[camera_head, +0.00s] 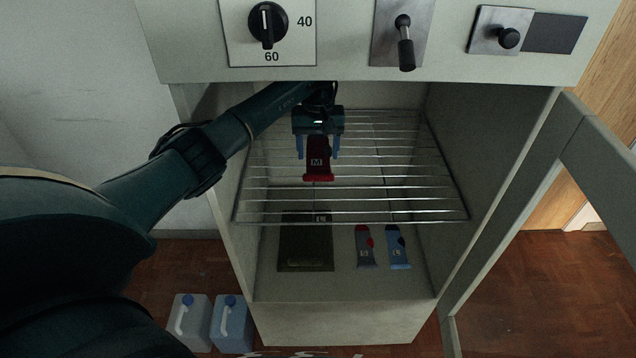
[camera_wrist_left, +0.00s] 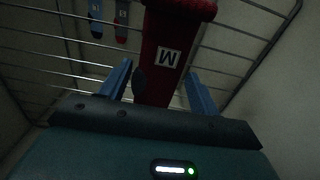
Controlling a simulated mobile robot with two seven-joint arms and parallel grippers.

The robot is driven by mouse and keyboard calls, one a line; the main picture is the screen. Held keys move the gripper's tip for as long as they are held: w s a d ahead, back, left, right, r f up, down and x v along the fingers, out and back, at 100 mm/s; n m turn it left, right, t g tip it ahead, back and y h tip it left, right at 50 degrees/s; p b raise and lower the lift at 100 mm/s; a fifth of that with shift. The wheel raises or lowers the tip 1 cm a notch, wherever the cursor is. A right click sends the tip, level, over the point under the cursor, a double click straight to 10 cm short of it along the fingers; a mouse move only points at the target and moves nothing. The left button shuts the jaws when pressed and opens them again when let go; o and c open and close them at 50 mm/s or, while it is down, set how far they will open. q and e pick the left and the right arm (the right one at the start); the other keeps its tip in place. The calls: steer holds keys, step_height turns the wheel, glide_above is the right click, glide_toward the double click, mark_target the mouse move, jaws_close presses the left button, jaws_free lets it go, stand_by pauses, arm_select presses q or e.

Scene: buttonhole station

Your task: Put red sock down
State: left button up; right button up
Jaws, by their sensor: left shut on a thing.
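The red sock (camera_head: 317,166) has a pale patch marked M. It hangs in my left gripper (camera_head: 318,150), inside the open cabinet at the wire rack (camera_head: 420,180). I cannot tell whether the sock touches the rack's bars. In the left wrist view the sock (camera_wrist_left: 172,75) lies between the two blue fingers of my left gripper (camera_wrist_left: 160,90), which is shut on it. The rack's bars (camera_wrist_left: 55,50) show behind it. My right gripper is not in view.
The open door (camera_head: 540,190) stands at right. Two jugs (camera_head: 190,325) stand on the floor at left. The rack's right half is bare.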

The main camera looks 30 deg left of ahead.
mark_target(318, 157)
arm_select(q)
step_height(318, 157, down, 4)
steer(key=shift+s+d+r+b, duration=0.1)
steer(key=shift+s+r+b, duration=0.1)
steer(key=shift+b, duration=0.3)
step_height(318, 157, down, 3)
steer(key=shift+r+b, duration=0.15)
steer(key=shift+b, duration=0.75)
steer(key=shift+w+f+b, duration=0.15)
steer(key=shift+f+b, duration=0.15)
steer(key=shift+f, duration=0.05)
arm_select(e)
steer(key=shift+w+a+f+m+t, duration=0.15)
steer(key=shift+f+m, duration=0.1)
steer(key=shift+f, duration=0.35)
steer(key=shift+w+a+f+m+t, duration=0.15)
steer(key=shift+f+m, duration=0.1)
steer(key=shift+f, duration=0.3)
arm_select(q)
steer(key=shift+f, duration=0.1)
steer(key=o, duration=0.9)
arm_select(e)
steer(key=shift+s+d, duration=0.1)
arm_select(q)
steer(key=shift+o, duration=0.2)
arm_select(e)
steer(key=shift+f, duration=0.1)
